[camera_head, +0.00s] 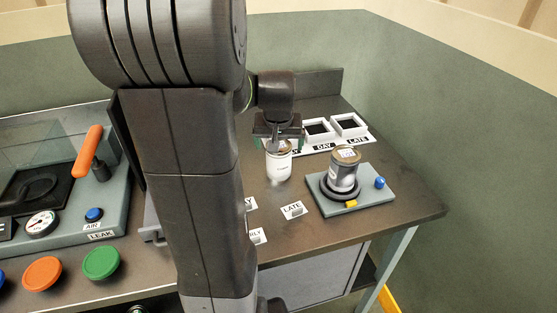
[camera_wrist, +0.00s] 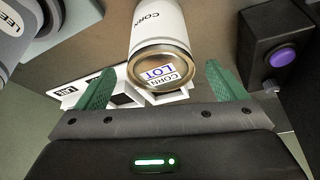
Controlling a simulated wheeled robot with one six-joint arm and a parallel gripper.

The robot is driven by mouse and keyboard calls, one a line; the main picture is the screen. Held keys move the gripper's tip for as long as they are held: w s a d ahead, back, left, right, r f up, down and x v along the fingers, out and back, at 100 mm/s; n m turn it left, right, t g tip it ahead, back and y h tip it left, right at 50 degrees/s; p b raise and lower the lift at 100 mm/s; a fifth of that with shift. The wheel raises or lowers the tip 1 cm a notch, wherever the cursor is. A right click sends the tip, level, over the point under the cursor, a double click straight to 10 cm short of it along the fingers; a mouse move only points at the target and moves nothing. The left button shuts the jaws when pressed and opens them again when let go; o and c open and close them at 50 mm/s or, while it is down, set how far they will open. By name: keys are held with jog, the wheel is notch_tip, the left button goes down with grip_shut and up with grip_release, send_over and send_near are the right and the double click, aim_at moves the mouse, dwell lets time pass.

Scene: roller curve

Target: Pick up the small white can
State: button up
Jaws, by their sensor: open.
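The small white can (camera_head: 279,164) stands upright on the dark table, just below my gripper (camera_head: 278,136) in the head view. In the wrist view the white can (camera_wrist: 160,40) shows its gold lid, with a label reading LOT and CORN, toward the camera. My gripper (camera_wrist: 160,90) has its two green fingers spread wide, one on each side of the lid in the picture. Nothing is held. Whether the fingertips reach down past the lid I cannot tell.
A larger grey can (camera_head: 344,172) stands on a grey-blue fixture (camera_head: 378,193) with a blue button, to the right. White trays marked DAY and LATE (camera_head: 348,124) lie behind. A LATE card (camera_head: 292,210) lies in front. A leak tester (camera_head: 60,190) stands left.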

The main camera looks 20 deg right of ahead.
jog(key=x, duration=0.4)
jog(key=shift+a+f, duration=0.1)
jog(key=shift+f, duration=0.05)
jog(key=c, duration=1.3)
